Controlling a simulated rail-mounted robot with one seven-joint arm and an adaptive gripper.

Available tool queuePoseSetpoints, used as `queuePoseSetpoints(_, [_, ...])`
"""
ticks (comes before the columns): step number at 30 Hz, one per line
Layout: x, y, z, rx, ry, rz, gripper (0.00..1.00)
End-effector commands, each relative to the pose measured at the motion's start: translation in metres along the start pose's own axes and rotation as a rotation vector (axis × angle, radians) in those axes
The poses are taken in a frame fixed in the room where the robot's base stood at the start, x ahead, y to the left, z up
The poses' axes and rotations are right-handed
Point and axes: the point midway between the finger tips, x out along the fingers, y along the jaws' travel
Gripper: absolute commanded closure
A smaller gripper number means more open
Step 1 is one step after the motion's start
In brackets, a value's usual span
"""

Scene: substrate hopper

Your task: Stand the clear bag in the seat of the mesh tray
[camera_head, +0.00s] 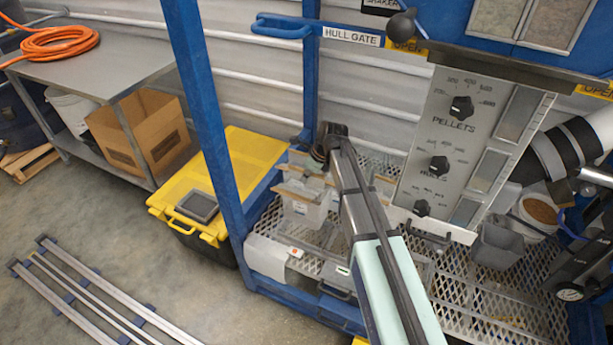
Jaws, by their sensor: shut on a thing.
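My arm reaches from the bottom of the head view into the blue frame, and my dark gripper (321,153) is at its far end. The gripper points down and is shut on a clear bag (303,208), a pale translucent bag with a tan strip along its top. The bag looks roughly upright. The fingertips are small and partly hidden, as is the bag's underside, so I cannot tell whether it touches the tray. The mesh tray (490,308) is the perforated metal deck low in the frame; its seat is not clearly visible behind my arm and the bags.
Other pale bags or bins with tan tops stand close around the gripper. A blue post (208,110) rises to the left. The control panel (462,135) with knobs hangs to the right, above a grey scoop (497,243). A yellow-lidded box (240,165) stands outside the frame.

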Motion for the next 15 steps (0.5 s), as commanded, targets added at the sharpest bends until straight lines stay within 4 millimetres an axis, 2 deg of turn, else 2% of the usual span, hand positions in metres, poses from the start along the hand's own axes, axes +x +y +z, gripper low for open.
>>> queuePoseSetpoints(15, [0.038,0.0,-0.015,0.0,-0.001,0.0,1.0])
